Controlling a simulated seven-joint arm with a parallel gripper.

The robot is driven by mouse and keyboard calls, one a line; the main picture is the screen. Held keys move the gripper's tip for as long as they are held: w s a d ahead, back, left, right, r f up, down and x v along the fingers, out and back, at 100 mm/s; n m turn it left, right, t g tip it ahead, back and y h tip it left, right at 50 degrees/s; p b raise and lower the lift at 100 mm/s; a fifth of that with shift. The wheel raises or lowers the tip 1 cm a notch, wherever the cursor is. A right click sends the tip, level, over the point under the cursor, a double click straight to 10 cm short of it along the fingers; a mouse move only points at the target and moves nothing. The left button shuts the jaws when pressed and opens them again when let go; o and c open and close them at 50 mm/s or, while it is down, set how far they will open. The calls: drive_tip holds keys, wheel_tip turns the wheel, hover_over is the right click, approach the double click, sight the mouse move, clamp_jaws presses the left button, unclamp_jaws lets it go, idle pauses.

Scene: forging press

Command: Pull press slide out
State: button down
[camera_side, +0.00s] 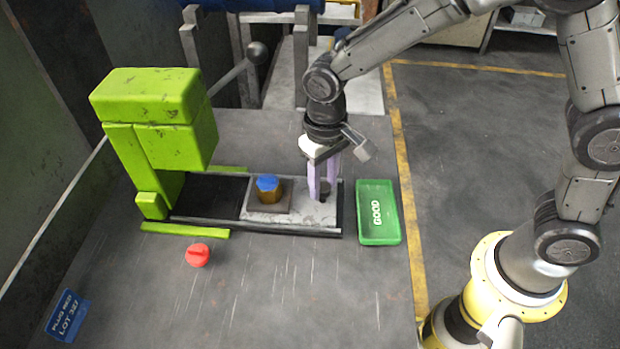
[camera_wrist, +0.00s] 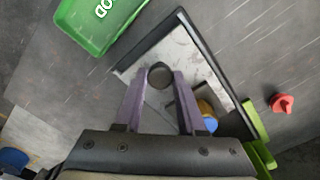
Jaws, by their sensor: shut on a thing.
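The green press (camera_side: 160,115) stands on the left of the table. Its grey slide (camera_side: 302,220) sits on dark rails, at the end away from the press head; it also shows in the wrist view (camera_wrist: 183,52). A dark round knob (camera_wrist: 160,75) stands up from the slide near its outer end. My gripper (camera_side: 320,190) points down over that end, its purple fingers shut on the knob. In the wrist view the fingers (camera_wrist: 158,78) flank it. A brass piece (camera_side: 269,193) with a blue top (camera_side: 267,183) sits on a dark square block on the slide.
A green GOOD tray (camera_side: 362,236) lies just right of the rail end. A red plug (camera_side: 197,255) lies in front of the press. A blue label (camera_side: 67,316) is at the table's left corner. The front table is mostly clear. A lever with a ball (camera_side: 257,53) rises behind.

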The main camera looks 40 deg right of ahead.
drive_tip(key=shift+w+r, duration=0.1)
drive_tip(key=shift+w, duration=0.05)
drive_tip(key=c, duration=0.5)
unclamp_jaws()
wheel_tip(320, 180, up, 14)
